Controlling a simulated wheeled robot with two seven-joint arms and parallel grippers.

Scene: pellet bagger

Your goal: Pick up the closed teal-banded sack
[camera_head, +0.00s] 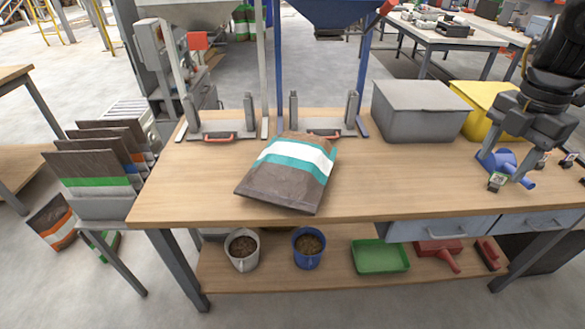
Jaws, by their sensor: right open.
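The closed teal-banded sack (290,172) lies flat on the wooden workbench, left of its middle. It is brown with a white and a teal band. Its lower end is near the bench's front edge and its upper end is close to the clamp stands. My right gripper (507,182) is at the right end of the bench, well away from the sack. It is open, pointing down, close to a blue object, and it holds nothing that I can see. My left gripper is not in view.
A grey bin (415,112) and a yellow bin (484,105) stand at the bench's back right. Two clamp stands with orange handles are behind the sack. A rack of brown bags (97,182) stands left of the bench (400,195). The bench between sack and right gripper is clear.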

